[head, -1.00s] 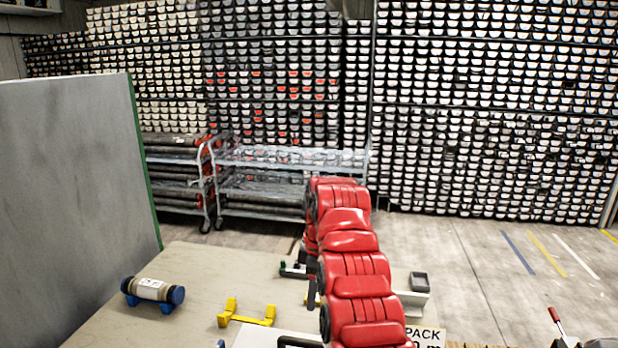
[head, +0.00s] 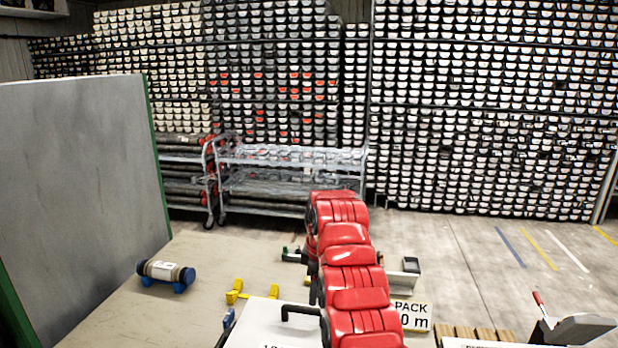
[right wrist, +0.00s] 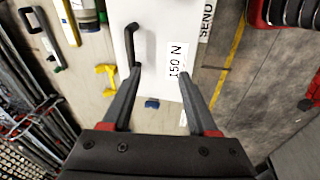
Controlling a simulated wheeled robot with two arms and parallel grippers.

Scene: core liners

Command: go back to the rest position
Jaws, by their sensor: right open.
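My right arm is red and reaches out over the table in the head view; its gripper is mostly hidden behind the arm's links there. In the right wrist view my right gripper (right wrist: 158,72) has its two dark fingers spread with nothing held between them. They are in front of a white panel with a dark handle (right wrist: 132,45) and a "150 N" label (right wrist: 177,60). My left gripper is in neither view.
A capped core liner (head: 168,272) rests on blue supports on the table (head: 215,262). Beside it is a yellow cradle (head: 250,292). A grey partition (head: 75,180) stands at left. A cart (head: 290,155) stands behind, before a wall of stacked liners.

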